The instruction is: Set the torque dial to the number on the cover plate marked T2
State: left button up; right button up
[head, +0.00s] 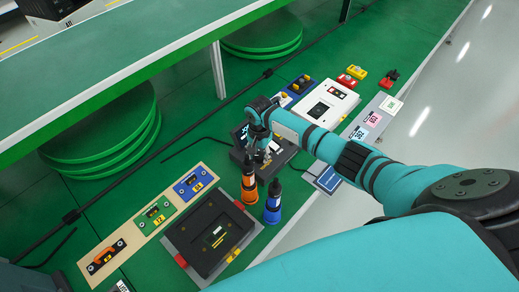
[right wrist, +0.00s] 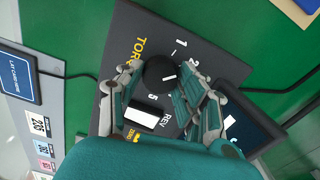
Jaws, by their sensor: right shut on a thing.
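The torque dial is a round black knob (right wrist: 159,73) with a white pointer line on a dark control box (right wrist: 128,42). The box also shows in the head view (head: 284,153). My right gripper (head: 262,154) is over the box, its fingers closed around the knob's sides. In the right wrist view the pointer points right; a finger hides part of the scale, so its number cannot be told. The printed 1, 2 and 5 show. My left gripper is not in view.
Orange (head: 249,186) and blue (head: 273,204) bottle-like tools stand near the box. A dark tray fixture (head: 208,238) lies at front. A white panel (head: 324,104) and coloured cards (head: 373,120) lie beyond. A shelf (head: 130,50) overhangs the back.

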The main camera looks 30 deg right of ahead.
aim_at(260, 156)
jog(key=shift+m, duration=0.3)
jog(key=o, duration=1.1)
jog(key=shift+o, duration=0.2)
notch_tip(260, 156, up, 12)
dwell(0.4)
